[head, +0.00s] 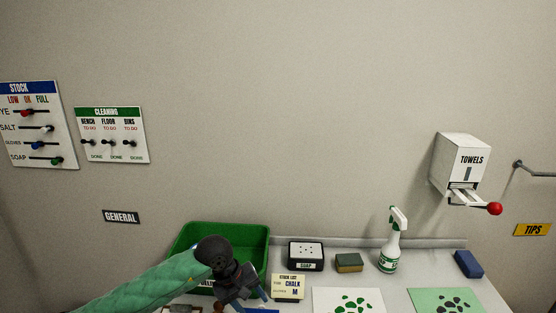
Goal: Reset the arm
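My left arm, in a green padded sleeve, comes in from the lower left of the head view. My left gripper (250,299) hangs in front of the green bin (252,236), beside the stock list card (288,287). Its two blue fingers look spread apart, with nothing seen between them. The bottom edge of the picture cuts close to the fingertips. My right arm and gripper are not in view.
On the bench stand a soap box (306,256), a sponge (349,262), a spray bottle (390,251) and a blue block (468,264). White and green spotted sheets lie in front. A towel dispenser (460,168) and sliding boards (111,135) hang on the wall.

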